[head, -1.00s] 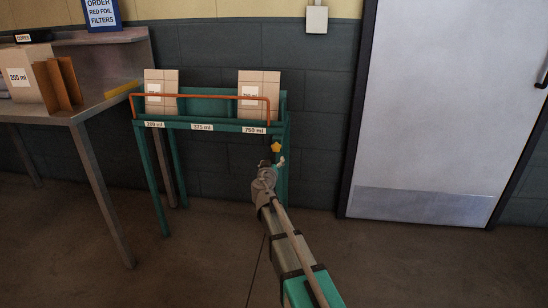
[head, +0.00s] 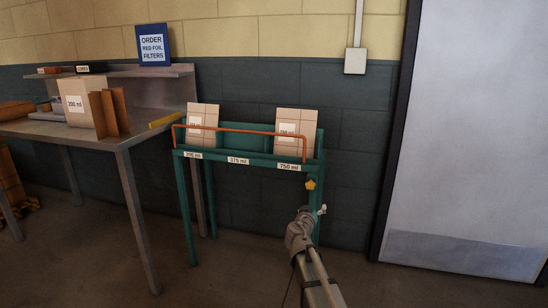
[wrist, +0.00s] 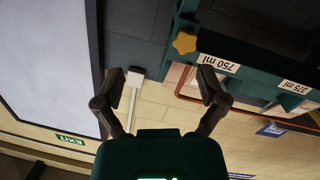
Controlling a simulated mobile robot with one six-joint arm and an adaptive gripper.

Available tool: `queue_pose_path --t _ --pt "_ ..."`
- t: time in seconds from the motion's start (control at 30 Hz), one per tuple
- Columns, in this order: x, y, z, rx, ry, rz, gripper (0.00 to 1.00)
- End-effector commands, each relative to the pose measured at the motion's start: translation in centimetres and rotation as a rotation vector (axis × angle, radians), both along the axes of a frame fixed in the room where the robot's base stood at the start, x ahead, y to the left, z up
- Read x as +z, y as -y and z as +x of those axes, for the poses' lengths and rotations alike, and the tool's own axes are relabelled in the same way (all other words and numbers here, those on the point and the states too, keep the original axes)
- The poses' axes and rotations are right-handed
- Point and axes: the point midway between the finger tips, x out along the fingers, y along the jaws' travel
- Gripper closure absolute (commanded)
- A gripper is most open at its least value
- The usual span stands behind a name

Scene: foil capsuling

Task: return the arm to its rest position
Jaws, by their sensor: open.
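My gripper (wrist: 156,88) is open and empty in the wrist view, its two dark fingers spread apart with the wall behind them. In the head view my arm reaches up from the bottom right, and its end is in front of the right end of the green rack (head: 238,166). The gripper's fingers are hard to make out there. A yellow knob (head: 310,185) on the rack's right side shows just above the arm's end; it also shows in the wrist view (wrist: 184,43).
The rack holds cartons at its left (head: 202,120) and right (head: 295,128) slots; the middle slot looks empty. An orange rail (head: 245,130) crosses its front. A metal table (head: 130,137) with a 200 ml carton (head: 78,104) stands left. A door (head: 470,130) is right.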

Motion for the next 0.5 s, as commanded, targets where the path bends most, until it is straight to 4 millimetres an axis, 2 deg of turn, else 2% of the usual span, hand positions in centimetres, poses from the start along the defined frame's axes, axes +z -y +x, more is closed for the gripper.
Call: queue_pose_path --t 0.1,0.3,0.5 --pt "-0.9 2.3 -2.4 -0.085 -0.073 0.032 0.09" --pt "-3.9 5.6 -7.1 -0.217 -0.271 0.103 0.09" --pt "-7.3 7.1 -12.5 -0.288 -0.518 0.188 0.09"
